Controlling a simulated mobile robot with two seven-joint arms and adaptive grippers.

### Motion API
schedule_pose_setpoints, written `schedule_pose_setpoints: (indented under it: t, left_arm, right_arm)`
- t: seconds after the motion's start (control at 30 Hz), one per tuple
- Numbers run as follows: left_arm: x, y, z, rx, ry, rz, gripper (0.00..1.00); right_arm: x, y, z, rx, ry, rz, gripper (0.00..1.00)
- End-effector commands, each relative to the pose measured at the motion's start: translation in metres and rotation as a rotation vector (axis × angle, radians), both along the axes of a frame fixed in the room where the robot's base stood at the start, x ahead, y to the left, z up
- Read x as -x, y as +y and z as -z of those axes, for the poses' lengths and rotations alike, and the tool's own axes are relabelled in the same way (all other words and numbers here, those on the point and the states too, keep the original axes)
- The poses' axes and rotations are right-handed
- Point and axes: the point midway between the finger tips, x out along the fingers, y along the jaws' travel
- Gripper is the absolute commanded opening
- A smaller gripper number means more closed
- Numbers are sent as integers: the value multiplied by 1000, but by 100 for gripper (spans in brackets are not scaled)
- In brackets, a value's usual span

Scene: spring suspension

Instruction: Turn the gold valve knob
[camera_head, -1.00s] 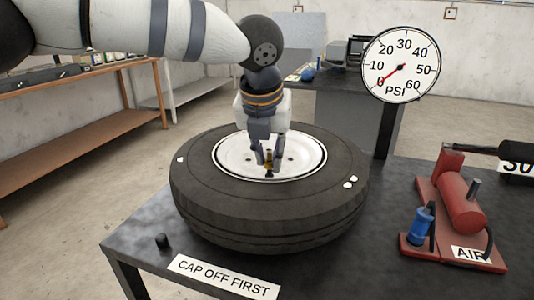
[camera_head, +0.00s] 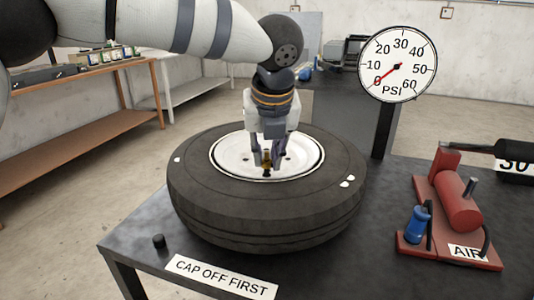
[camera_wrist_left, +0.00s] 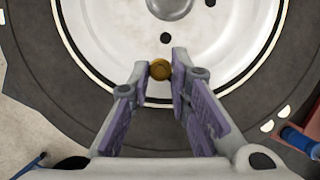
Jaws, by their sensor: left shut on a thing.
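The tire (camera_head: 270,205) lies flat on the dark table, with a white wheel rim (camera_head: 232,157) in its middle. The small gold valve knob (camera_head: 267,169) stands at the near side of the rim. My left gripper (camera_head: 268,161) points down over the rim, its fingers shut on the knob. In the left wrist view, the round gold knob (camera_wrist_left: 160,69) shows between the two fingertips (camera_wrist_left: 162,63). Its sides are partly hidden by the fingers. My right gripper is not in view.
A small black cap (camera_head: 158,241) stands on the table (camera_head: 330,270) near the "CAP OFF FIRST" label (camera_head: 221,277). A PSI gauge (camera_head: 398,65) on a post reads near 0. A red air pump (camera_head: 460,205) with a blue part (camera_head: 418,224) stands at the right.

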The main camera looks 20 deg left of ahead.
Motion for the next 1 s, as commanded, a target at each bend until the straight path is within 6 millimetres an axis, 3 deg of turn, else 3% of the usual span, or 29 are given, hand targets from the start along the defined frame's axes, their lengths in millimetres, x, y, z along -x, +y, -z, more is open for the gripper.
schedule_pose_setpoints:
  t: [0.13, 0.17, 0.23, 0.57, 1.0]
  left_arm:
    - [0, 0, 1, 0, 2, 1, 0]
    - [0, 0, 1, 0, 2, 1, 24]
    - [0, 0, 1, 0, 2, 1, 38]
    - [1, -1, -4, 2, -1, 1, 38]
    - [36, -17, -98, 1, -2, 1, 38]
  right_arm:
    - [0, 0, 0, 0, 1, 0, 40]
    - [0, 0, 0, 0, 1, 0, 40]
    - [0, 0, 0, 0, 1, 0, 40]
    - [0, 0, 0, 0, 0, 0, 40]
    - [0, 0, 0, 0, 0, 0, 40]
